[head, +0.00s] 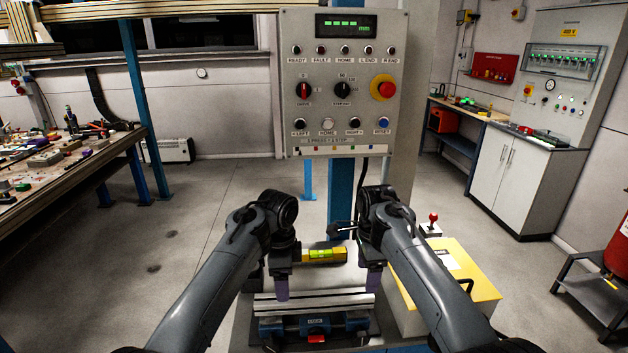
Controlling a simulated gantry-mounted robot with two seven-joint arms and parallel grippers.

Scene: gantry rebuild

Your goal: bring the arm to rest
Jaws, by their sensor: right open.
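My two dark grey arms reach in from the bottom left and bottom right and bend down over a small bench. My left gripper (282,290) hangs pointing down at the left end of a pale metal bar (314,301). My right gripper (374,281) hangs pointing down near the bar's right end and is open, with nothing seen in it. The gap between the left gripper's fingers does not show, and I cannot tell whether either gripper touches the bar. The bar lies across a blue vise-like fixture (330,325).
A yellow spirit level (324,255) lies behind the bar, between my grippers. A control panel (343,80) with buttons and a red stop knob stands above. A yellow box (455,270) is to the right. A cluttered workbench (50,165) stands left; the floor between is clear.

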